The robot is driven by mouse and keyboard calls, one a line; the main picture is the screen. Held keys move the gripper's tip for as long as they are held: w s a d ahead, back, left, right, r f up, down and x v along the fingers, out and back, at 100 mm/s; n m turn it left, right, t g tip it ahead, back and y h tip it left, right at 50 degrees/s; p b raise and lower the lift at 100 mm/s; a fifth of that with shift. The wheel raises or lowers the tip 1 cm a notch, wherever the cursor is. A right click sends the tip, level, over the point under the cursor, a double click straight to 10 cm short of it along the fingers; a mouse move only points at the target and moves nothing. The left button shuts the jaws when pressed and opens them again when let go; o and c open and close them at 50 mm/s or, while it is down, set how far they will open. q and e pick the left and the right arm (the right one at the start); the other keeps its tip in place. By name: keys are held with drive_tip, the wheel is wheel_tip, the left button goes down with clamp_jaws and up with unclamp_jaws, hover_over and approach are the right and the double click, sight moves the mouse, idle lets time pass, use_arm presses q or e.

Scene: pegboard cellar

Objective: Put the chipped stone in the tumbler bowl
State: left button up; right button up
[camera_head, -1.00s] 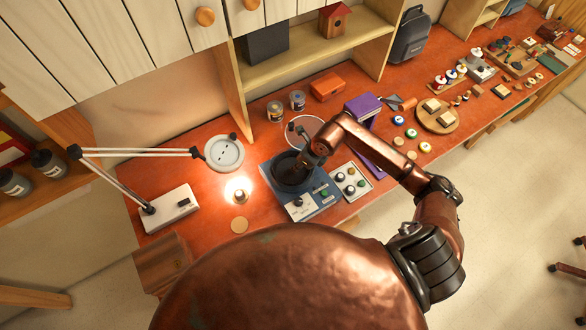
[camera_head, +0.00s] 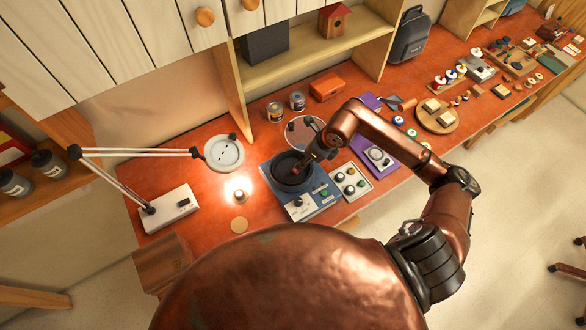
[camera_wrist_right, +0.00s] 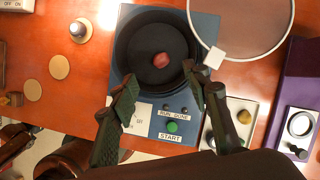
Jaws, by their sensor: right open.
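The tumbler bowl (camera_head: 283,178) is a round black bowl set in a blue machine on the red bench; it also shows in the right wrist view (camera_wrist_right: 135,66). A small reddish-brown stone (camera_wrist_right: 161,60) lies inside it on the bowl's floor; I cannot make out a chip. My right gripper (camera_wrist_right: 160,82) is open and empty, with its fingers apart above the front part of the bowl. In the head view the right gripper (camera_head: 304,162) partly covers the bowl. My left gripper is not in view.
A clear round lid (camera_wrist_right: 240,28) lies behind the bowl.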

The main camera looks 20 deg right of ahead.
drive_tip(key=shift+v, duration=2.2)
